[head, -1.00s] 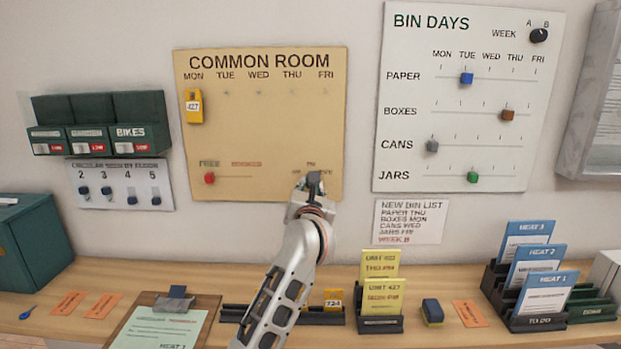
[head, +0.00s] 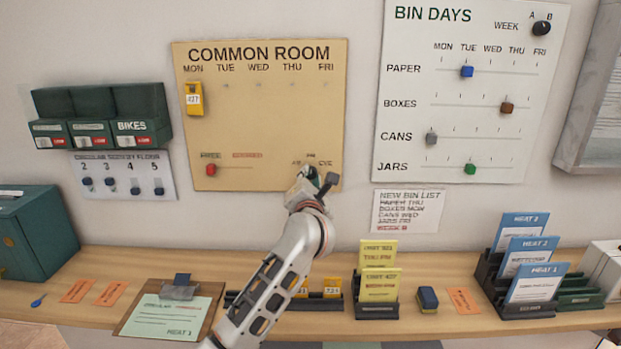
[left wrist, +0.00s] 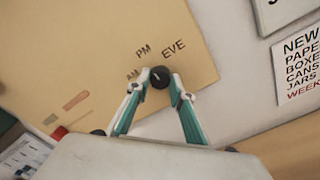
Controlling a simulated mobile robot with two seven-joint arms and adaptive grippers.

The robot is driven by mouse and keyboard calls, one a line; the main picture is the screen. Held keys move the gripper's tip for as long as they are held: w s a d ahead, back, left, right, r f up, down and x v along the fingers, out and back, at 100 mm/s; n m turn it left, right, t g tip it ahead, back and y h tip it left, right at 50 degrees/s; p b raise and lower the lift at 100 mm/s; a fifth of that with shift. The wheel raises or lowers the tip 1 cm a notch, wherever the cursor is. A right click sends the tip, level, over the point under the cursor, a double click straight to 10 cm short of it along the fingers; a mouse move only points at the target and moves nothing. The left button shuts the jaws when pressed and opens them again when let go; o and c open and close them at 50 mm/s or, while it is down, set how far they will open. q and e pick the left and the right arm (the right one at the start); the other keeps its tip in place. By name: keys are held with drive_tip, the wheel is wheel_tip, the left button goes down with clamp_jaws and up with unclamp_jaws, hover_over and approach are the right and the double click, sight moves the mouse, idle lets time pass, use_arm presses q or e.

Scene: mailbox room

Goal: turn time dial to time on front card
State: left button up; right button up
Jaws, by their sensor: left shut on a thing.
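The time dial (left wrist: 160,76) is a round black knob low on the tan Common Room board (head: 230,130), with AM, PM and EVE printed around it. My left gripper (left wrist: 160,79) is shut on the dial, one fingertip on each side. In the head view my left gripper (head: 318,180) covers most of the dial. A pale mark shows on the knob, but I cannot tell surely which label it points to. The front card (head: 379,285) is yellow, reads UNIT 427, and stands in a black holder; its lower line is too blurred to read. My right gripper is out of view.
A second yellow card (head: 378,252) stands behind it, seeming to read THU PM. A yellow 427 tag (head: 194,98) hangs under MON. The Bin Days board (head: 460,120) is right of the dial; a desk (head: 350,262) runs below.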

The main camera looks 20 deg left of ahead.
use_arm(q)
drive_tip(key=o, duration=1.1)
drive_tip(key=v, duration=1.2)
drive_tip(key=shift+a+r, duration=0.1)
